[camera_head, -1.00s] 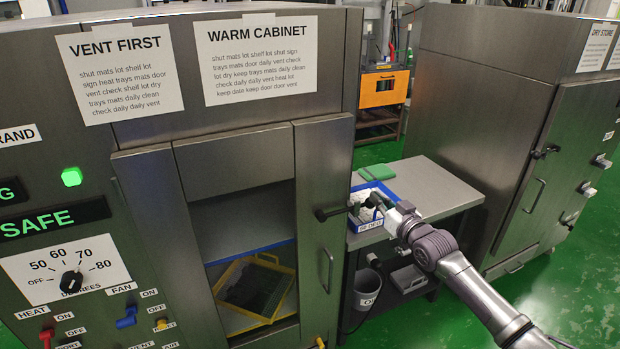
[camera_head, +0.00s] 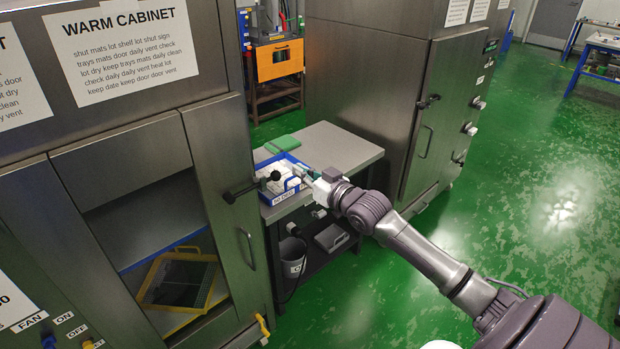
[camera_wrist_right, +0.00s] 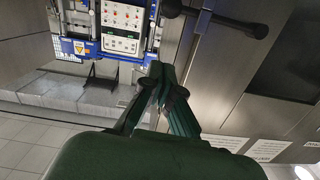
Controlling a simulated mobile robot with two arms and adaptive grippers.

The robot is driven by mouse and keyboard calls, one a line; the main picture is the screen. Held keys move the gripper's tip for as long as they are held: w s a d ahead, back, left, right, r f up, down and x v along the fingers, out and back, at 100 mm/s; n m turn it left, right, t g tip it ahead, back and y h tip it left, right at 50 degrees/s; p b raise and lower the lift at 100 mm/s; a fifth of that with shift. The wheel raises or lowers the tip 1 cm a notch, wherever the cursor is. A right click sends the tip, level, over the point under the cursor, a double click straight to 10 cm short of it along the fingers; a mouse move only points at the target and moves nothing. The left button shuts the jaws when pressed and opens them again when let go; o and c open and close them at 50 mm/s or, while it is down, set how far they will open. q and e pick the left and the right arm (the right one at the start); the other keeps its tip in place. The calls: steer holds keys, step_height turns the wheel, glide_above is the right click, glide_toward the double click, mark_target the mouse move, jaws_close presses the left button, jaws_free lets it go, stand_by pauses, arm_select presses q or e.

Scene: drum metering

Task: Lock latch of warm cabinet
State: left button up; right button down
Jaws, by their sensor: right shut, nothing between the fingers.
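The warm cabinet (camera_head: 215,120) stands at the left of the head view, with its name on a paper sign. Its latch (camera_head: 250,188) is a black lever with a round knob, sticking out from the front panel to the right and slightly up. My right gripper (camera_head: 303,173) is just right of the knob, shut and empty; contact cannot be told. In the right wrist view its dark green fingers (camera_wrist_right: 165,78) meet at the tips, and a black bar with a knob (camera_wrist_right: 172,8) lies beyond them at the top. My left gripper is out of view.
A side table (camera_head: 340,145) holds a blue bin (camera_head: 272,196) of white items behind my gripper. A grey bucket (camera_head: 292,258) is underneath. A yellow-framed tray (camera_head: 180,280) shows inside the cabinet.

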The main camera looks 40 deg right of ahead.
steer(key=shift+s+d+r, duration=0.15)
steer(key=shift+s, duration=1.25)
